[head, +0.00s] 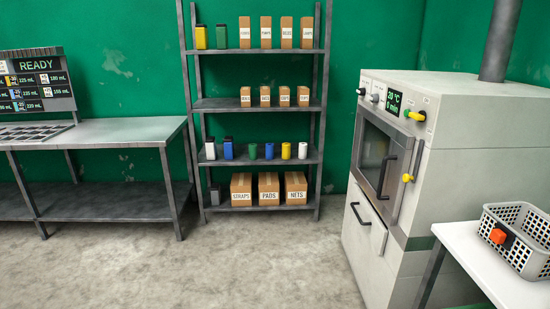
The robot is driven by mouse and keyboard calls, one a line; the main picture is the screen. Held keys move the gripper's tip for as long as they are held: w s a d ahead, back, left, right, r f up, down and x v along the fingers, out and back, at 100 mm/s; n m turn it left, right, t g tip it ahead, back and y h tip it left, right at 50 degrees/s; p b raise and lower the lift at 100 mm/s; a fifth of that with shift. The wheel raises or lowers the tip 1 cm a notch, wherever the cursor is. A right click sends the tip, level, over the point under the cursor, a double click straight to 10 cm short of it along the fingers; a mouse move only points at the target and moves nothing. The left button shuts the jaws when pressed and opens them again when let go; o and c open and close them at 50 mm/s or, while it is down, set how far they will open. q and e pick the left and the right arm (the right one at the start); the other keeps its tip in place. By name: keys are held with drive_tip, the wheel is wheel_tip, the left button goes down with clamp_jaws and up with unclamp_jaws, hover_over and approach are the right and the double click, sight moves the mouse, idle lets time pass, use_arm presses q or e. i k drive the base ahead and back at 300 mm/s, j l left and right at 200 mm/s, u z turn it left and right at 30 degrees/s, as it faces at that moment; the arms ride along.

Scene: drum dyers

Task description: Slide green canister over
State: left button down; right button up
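A green canister (221,38) with a dark top stands upright on the top shelf of the grey rack. A yellow canister (201,38) stands just left of it, with a small gap. A row of small cardboard boxes (266,33) stands to its right. A small green cylinder (253,152) stands on the third shelf among several small coloured cylinders. Neither of my grippers is in view, and nothing touches the green canister.
A blue canister (228,149) and a white one (210,149) stand on the third shelf. Large cartons (269,190) fill the bottom. A metal table (120,132) is left, a dyeing machine (440,150) right, and a basket (518,240) on a white table (480,255). The floor (250,255) is clear.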

sight(222, 33)
drive_tip(key=i, duration=4.05)
